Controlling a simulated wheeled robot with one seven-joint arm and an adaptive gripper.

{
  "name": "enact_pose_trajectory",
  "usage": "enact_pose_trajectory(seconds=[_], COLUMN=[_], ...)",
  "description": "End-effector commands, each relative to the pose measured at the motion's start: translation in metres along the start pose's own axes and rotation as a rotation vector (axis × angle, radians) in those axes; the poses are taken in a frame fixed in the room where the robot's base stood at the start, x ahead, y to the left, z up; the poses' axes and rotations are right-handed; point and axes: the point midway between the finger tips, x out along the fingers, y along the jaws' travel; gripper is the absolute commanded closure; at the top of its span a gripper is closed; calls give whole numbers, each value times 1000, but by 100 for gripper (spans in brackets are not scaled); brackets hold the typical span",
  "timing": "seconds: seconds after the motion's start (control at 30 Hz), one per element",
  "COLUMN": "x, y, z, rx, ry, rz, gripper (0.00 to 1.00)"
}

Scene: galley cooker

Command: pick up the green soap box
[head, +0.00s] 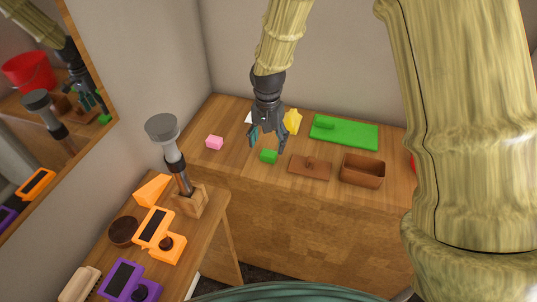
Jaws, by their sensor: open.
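The green soap box (268,156) is a small bright green block on the wooden counter, near its front edge. My gripper (267,143) hangs fingers down just above and behind it in the head view. The fingers are apart with nothing between them. The green box looks clear of the fingers, though the exact gap cannot be told from this one view.
A mirror (60,90) hangs left. A grey-headed tool (172,150) stands upright on the side counter.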

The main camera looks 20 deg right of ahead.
Motion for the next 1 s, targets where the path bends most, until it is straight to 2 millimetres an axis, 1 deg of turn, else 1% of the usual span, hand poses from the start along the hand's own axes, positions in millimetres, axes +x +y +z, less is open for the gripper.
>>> enact_pose_trajectory(seconds=[0.17,0.5,0.6,0.73,0.97,1.0], x=[7,40,47,52,53,53], y=[1,1,2,2,2,2], z=[-1,-5,-5,-5,-5,-5], rx=[2,3,3,4,4,4], ry=[-1,-1,0,0,0,0], rz=[0,1,0,0,0,0], gripper=[30,30,30,30,30,36])
